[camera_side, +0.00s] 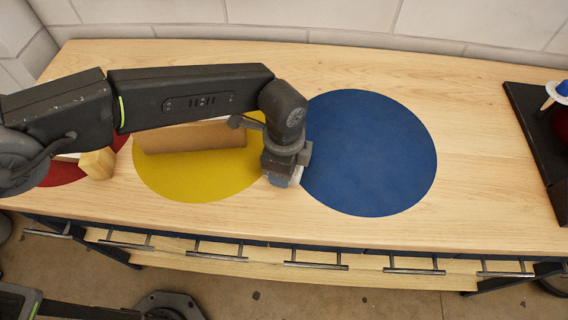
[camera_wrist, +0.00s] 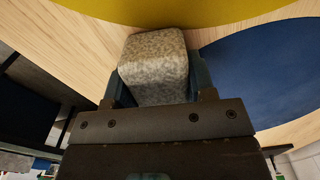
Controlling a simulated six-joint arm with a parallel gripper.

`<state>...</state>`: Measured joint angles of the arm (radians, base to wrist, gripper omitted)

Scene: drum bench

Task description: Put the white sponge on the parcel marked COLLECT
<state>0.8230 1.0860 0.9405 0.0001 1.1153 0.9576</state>
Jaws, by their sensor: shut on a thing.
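My gripper (camera_side: 284,176) is shut on the white sponge (camera_wrist: 154,62), which looks speckled pale grey between the fingers in the wrist view. A brown cardboard parcel (camera_side: 195,137) lies on the yellow disc, left of my gripper and partly behind my arm. No COLLECT marking can be read on it; its top is mostly hidden.
The yellow disc (camera_side: 200,185), blue disc (camera_side: 370,150) and red disc (camera_side: 62,175) lie on the wooden bench (camera_side: 465,190). A dark tray (camera_side: 535,125) holds a red object at the right. The blue disc is clear.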

